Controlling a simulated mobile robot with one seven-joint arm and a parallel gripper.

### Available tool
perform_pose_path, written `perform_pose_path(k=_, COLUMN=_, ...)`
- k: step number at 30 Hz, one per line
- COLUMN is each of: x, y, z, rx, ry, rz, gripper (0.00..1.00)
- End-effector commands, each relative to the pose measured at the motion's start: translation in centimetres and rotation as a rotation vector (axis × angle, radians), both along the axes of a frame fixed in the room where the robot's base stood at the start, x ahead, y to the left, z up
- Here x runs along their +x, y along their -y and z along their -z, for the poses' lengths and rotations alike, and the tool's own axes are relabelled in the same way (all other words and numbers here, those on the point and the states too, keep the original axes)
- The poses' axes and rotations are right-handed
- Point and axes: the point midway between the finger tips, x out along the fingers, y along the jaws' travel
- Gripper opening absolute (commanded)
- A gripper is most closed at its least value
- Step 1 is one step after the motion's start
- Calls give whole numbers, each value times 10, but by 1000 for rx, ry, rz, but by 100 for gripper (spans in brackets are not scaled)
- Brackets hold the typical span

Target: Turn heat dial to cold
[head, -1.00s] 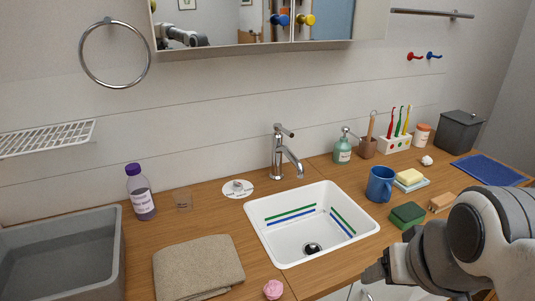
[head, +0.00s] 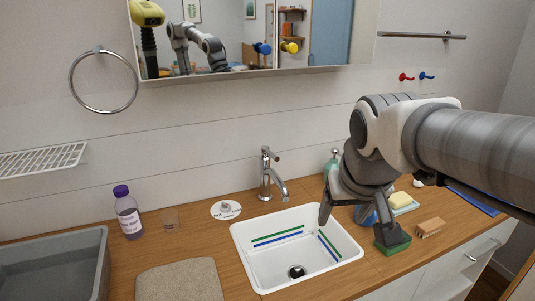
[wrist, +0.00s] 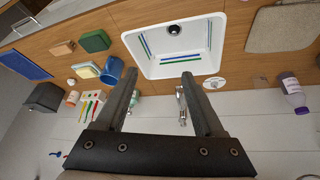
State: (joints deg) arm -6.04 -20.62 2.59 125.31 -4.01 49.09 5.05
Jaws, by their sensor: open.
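The heat dial (head: 226,209) is a small knob on a round white plate, lying on the wooden counter left of the faucet. It also shows in the wrist view (wrist: 214,83), just right of my right-hand finger, with its markings too small to read. My gripper (head: 359,226) is open and empty, over the right side of the sink area. It is well to the right of the dial and not touching it. In the wrist view my two fingers (wrist: 159,73) are spread, pointing toward the sink.
A white sink (head: 283,272) and a chrome faucet (head: 267,176) stand between my gripper and the dial. A purple-capped bottle (head: 128,215), a glass (head: 169,219) and a towel (head: 180,281) are at left. A green sponge (head: 391,243) and a blue mug (wrist: 112,71) are near my gripper.

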Motion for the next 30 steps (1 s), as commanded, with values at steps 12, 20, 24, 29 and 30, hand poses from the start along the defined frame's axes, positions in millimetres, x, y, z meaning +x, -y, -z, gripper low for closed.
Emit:
perform_pose_path(k=12, x=109, y=-72, z=-20, rx=-15, ry=-25, rz=-94, gripper=70)
perform_pose_path(k=20, x=166, y=-129, z=-7, rx=-9, ry=-40, rz=-149, gripper=70)
perform_pose_path(k=24, x=193, y=-162, z=6, rx=-3, ry=-48, rz=-177, gripper=70)
perform_pose_path(k=29, x=218, y=-200, z=27, rx=6, ry=-60, rz=-205, gripper=70)
perform_pose_path(k=30, x=223, y=-210, z=33, rx=10, ry=-64, rz=-212, gripper=70)
